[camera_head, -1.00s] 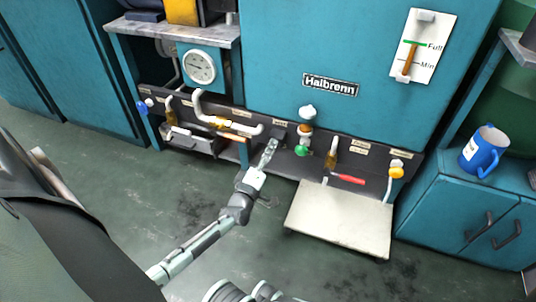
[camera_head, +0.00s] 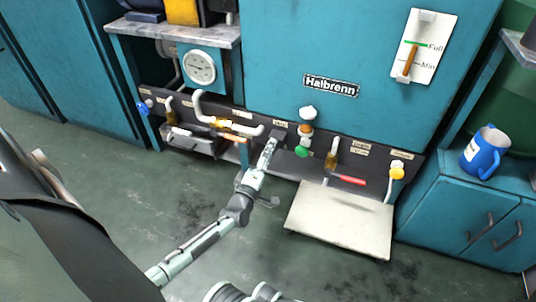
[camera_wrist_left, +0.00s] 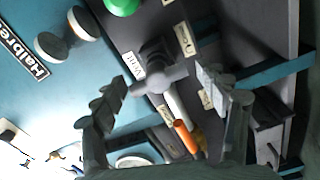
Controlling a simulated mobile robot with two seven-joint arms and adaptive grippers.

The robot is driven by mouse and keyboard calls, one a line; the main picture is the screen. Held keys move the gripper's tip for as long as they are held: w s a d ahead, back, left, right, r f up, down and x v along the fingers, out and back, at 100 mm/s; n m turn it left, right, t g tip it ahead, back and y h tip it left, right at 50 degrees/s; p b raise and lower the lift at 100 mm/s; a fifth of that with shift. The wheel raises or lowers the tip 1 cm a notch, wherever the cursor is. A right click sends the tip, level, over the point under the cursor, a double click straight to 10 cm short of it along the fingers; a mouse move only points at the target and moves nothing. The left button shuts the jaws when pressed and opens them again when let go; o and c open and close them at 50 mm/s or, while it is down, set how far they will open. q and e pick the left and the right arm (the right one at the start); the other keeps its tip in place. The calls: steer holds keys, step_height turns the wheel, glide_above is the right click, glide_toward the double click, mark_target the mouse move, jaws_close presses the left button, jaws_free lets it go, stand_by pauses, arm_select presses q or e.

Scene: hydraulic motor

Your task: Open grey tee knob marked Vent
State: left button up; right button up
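The grey tee knob (camera_wrist_left: 172,74) sticks out of the dark panel in the left wrist view, with the Vent label (camera_wrist_left: 129,65) beside it. In the head view the knob (camera_head: 280,131) is a small dark shape, partly hidden by my gripper. My left gripper (camera_wrist_left: 162,80) is open, with one finger on either side of the knob's crossbar and gaps visible on both sides. In the head view the left gripper (camera_head: 271,146) points up at the panel, its fingers nearly overlapping.
A green knob (camera_head: 302,151) and white and orange knobs sit just right of the tee knob. A white bent pipe (camera_head: 240,128) runs to its left. A red-handled lever (camera_head: 348,179) and pale plate (camera_head: 340,222) lie farther right. The floor in front is clear.

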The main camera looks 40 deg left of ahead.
arm_select(q)
steer(key=v, duration=1.2)
steer(key=shift+s+f, duration=0.1)
stand_by(0.4)
